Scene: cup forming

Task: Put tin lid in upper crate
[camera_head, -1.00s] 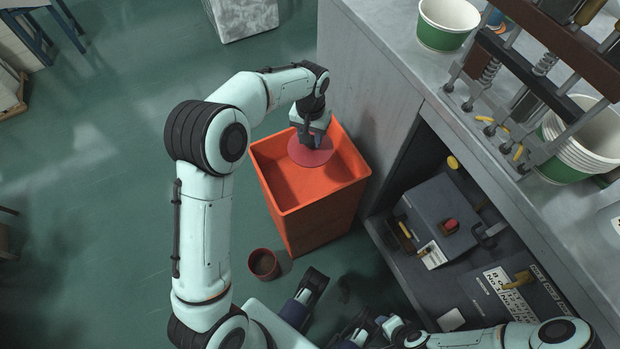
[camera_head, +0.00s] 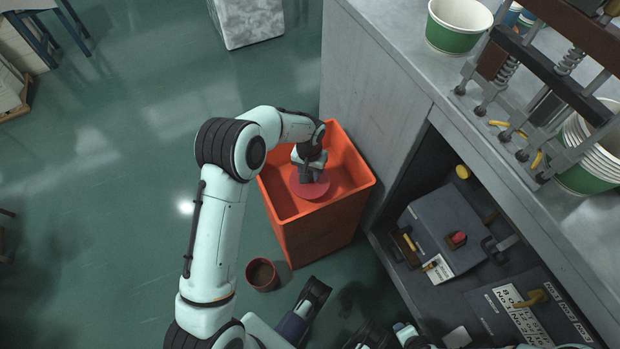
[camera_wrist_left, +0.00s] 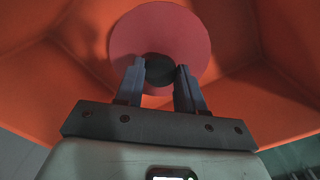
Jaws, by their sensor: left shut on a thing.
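A round red tin lid (camera_head: 312,190) with a dark knob at its middle is over the inside of the orange upper crate (camera_head: 335,212). My left gripper (camera_head: 312,176) reaches down into the crate opening from above. In the left wrist view the two fingers (camera_wrist_left: 160,75) are shut on the dark knob of the lid (camera_wrist_left: 160,28), and the orange crate walls (camera_wrist_left: 60,85) surround it. Whether the lid touches the crate floor I cannot tell.
A small red pot (camera_head: 263,274) stands on the green floor beside the crate. A grey cabinet (camera_head: 375,85) stands close at the crate's right, with an open shelf holding a grey box (camera_head: 440,222). Green-white cups (camera_head: 456,28) stand on top.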

